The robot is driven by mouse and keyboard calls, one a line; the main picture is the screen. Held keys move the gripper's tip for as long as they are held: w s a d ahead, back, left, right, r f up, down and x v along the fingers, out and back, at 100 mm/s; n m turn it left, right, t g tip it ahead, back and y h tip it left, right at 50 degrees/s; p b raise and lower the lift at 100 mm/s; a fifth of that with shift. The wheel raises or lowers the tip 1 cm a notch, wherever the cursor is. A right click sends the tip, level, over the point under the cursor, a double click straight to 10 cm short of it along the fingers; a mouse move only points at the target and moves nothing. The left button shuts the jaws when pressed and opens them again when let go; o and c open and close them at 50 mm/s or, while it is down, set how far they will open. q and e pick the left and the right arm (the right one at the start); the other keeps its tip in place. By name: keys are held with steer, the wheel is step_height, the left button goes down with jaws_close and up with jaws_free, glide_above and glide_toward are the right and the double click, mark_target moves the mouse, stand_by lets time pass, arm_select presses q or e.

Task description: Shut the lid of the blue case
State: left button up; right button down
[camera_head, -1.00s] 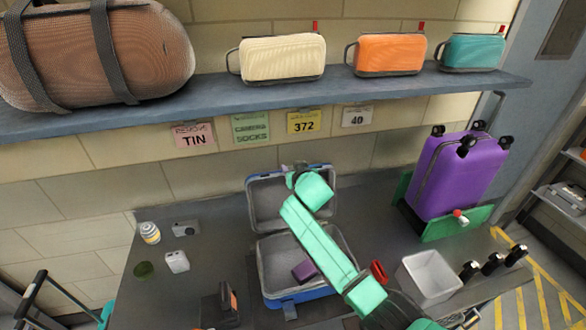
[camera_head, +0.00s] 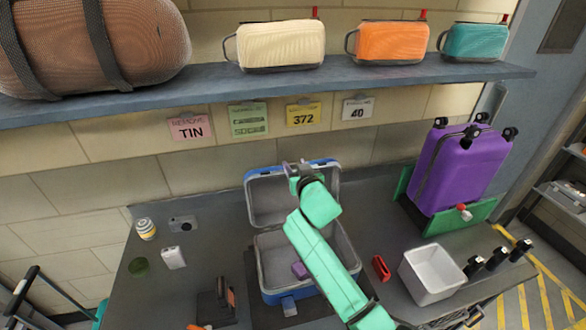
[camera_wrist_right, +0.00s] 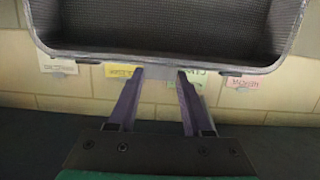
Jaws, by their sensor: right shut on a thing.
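The blue case (camera_head: 290,296) stands open on the grey table, with a grey lining and a latch at its front. Its lid (camera_head: 262,205) is up, leaning back toward the wall. My right gripper (camera_head: 293,166) is at the lid's top edge, partly hidden by my teal wrist. In the right wrist view its two purple fingers (camera_wrist_right: 160,76) are shut on the middle of the lid's rim (camera_wrist_right: 100,53). A small purple object (camera_head: 300,270) lies in the case's base. My left gripper is not in view.
A red object (camera_head: 381,267) and a white bin (camera_head: 432,275) are right of the case. A purple suitcase (camera_head: 455,175) stands behind them. A dark stand (camera_head: 217,306) is at the front left. A shelf (camera_head: 260,84) with bags runs above.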

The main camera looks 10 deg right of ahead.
steer(key=s+f+t+b, duration=0.2)
steer(key=s+t+b, duration=0.3)
steer(key=s+b, duration=0.5)
steer(key=b, duration=0.4)
steer(key=shift+d, duration=0.3)
